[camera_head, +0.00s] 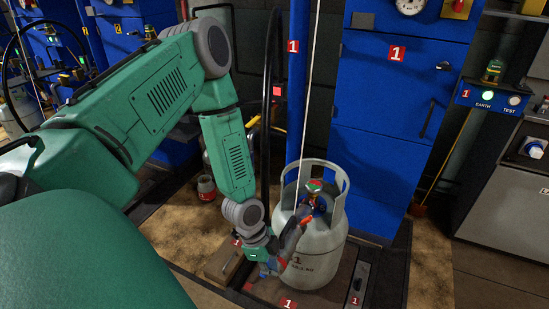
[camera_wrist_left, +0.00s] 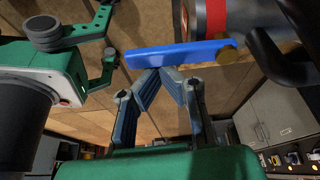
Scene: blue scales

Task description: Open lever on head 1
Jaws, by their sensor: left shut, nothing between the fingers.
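The filling head (camera_wrist_left: 213,18) shows in the wrist view as a grey cylinder with a red band. Its blue lever (camera_wrist_left: 175,54) lies nearly level across the picture beside it. My left gripper (camera_wrist_left: 163,73) is shut and empty, its blue fingers meeting in a point at the lever's lower edge; I cannot tell whether they touch. In the head view my left gripper (camera_head: 268,266) is low at the left side of the grey gas cylinder (camera_head: 314,255), beside the head (camera_head: 291,237), and the lever is hard to make out there. My right gripper is not in view.
The cylinder stands on a scale platform (camera_head: 342,273) marked 1, before a blue cabinet (camera_head: 385,130). A blue post and black hose (camera_head: 268,110) rise behind it. A panel with EARTH and TEST lights (camera_head: 490,98) is at the right. Open floor (camera_head: 428,270) lies right of the platform.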

